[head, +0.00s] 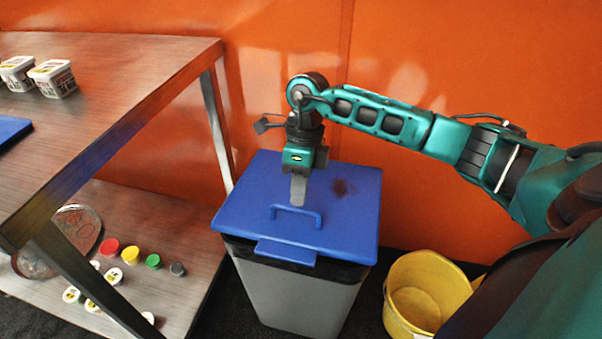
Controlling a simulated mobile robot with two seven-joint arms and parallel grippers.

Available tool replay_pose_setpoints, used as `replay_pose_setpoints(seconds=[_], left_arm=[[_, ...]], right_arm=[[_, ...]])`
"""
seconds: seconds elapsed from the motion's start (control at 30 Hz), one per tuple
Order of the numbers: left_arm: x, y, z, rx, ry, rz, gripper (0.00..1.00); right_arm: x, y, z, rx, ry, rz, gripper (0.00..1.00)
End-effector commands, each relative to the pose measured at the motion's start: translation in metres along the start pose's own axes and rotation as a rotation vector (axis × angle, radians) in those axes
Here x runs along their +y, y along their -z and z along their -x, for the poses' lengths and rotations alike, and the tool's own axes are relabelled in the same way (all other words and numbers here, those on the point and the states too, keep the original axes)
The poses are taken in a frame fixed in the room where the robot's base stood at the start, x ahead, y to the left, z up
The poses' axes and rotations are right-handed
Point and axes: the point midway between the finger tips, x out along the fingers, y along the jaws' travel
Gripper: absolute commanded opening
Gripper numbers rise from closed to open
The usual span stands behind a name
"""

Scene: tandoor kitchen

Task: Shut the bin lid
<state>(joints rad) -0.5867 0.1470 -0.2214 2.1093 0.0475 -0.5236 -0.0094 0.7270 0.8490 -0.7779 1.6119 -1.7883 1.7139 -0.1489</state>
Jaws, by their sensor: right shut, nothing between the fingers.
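The bin (295,295) is grey with a black rim and stands on the floor against the orange wall. Its blue lid (245,205) lies flat across the top, with a raised handle (297,212) in the middle and a tab at the front. A dark strip of rim shows under the lid's front edge. My right gripper (298,200) points down over the lid, just behind the handle, shut and empty. I cannot tell whether its tips touch the lid. My left gripper is not in view.
A yellow bucket (398,270) stands on the floor right of the bin. A wooden-topped table (120,75) with a lower shelf is on the left, holding white tubs (53,78) above and several small lidded jars (109,247) below. The orange wall is close behind.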

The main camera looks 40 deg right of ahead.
Motion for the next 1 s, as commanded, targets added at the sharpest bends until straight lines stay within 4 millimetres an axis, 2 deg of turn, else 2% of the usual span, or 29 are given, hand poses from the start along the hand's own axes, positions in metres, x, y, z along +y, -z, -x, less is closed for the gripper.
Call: replay_pose_setpoints(seconds=[0.1,0.47,0.57,0.73,1.0], left_arm=[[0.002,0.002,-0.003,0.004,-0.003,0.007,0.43],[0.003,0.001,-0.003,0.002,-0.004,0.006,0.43],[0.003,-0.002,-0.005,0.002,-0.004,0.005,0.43],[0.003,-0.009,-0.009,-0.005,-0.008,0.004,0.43],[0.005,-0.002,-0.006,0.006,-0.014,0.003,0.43]], right_arm=[[0.000,0.000,-0.007,0.000,0.000,0.001,0.00],[0.000,0.000,-0.009,0.000,0.000,0.001,0.00],[0.001,0.000,-0.017,0.000,-0.001,0.001,0.00],[0.003,0.000,-0.041,0.000,-0.001,0.002,0.00],[0.005,0.001,-0.046,0.004,-0.005,0.000,0.00]])
